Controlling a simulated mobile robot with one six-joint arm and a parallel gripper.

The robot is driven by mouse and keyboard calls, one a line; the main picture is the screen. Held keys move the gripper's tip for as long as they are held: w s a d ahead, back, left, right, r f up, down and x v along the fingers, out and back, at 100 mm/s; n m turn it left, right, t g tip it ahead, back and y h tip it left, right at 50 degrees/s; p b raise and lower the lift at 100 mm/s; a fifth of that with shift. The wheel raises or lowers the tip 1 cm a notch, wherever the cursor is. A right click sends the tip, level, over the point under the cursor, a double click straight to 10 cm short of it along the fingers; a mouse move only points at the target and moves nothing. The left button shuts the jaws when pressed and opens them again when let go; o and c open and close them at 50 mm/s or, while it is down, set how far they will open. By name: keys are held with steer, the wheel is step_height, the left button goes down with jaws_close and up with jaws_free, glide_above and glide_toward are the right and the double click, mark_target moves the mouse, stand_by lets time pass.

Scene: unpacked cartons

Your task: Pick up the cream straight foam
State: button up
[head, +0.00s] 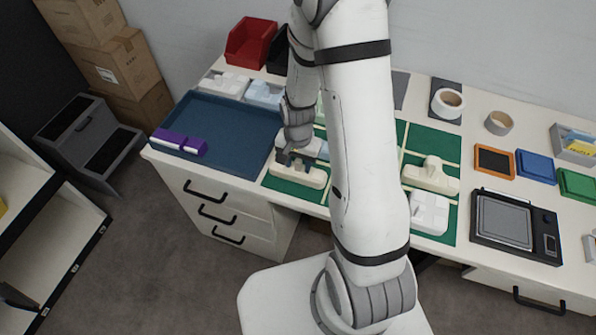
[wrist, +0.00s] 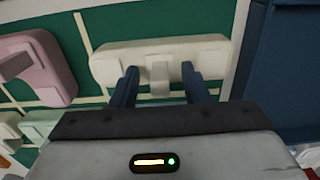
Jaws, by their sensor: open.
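A cream straight foam piece (head: 290,174) lies on a green mat with cream grid lines, beside the blue tray. In the wrist view the cream foam (wrist: 112,64) is a long bar with a small raised block at its middle. My gripper (head: 293,158) is over it with the jaws pointing down. In the wrist view my gripper (wrist: 160,74) is open, its two dark fingers apart on either side of the middle block. I cannot tell whether the fingers touch the foam. My arm hides the middle of the mat in the head view.
A dark blue tray (head: 228,112) with a purple block (head: 180,142) is to the left. A pinkish foam piece (wrist: 40,68) lies near the cream bar. Another cream foam (head: 431,176) and a white foam (head: 429,211) lie right of my arm. A scale (head: 514,226) stands further right.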

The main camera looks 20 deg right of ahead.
jaws_close()
stand_by(0.3)
step_height(320, 180, up, 10)
steer(key=shift+r+b, duration=0.1)
steer(key=shift+b, duration=0.3)
stand_by(0.4)
